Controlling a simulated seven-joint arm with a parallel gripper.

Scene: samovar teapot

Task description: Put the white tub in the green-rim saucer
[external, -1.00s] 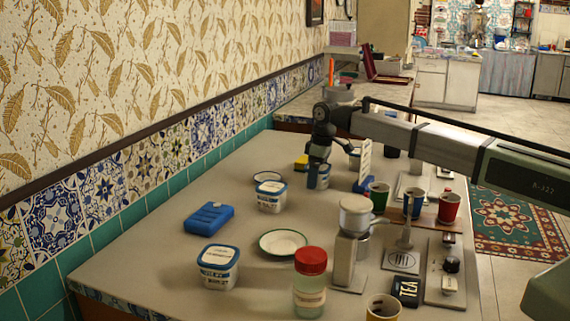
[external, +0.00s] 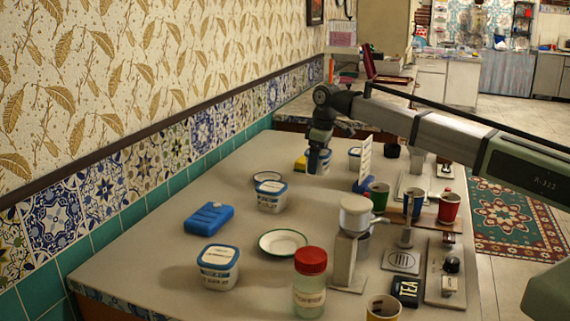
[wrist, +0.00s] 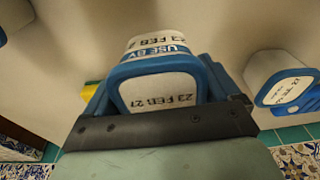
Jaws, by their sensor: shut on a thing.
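My gripper (external: 319,150) is shut on a white tub with a blue-edged lid (external: 319,163) and holds it toward the far end of the table. In the wrist view the tub (wrist: 160,85) sits between the blue fingers, with date print on its label; the fingertips are partly hidden. The green-rim saucer (external: 283,243) lies empty on the table, nearer the camera and left of my gripper. Two similar white tubs with blue lids stand on the table, one behind the saucer (external: 271,197) and one left of it (external: 218,268).
A blue box (external: 209,218) is at left. A red-lidded jar (external: 310,282) and a grinder (external: 350,240) stand close to the green-rim saucer. Several cups stand at right. A yellow item (external: 300,163) is beside my gripper.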

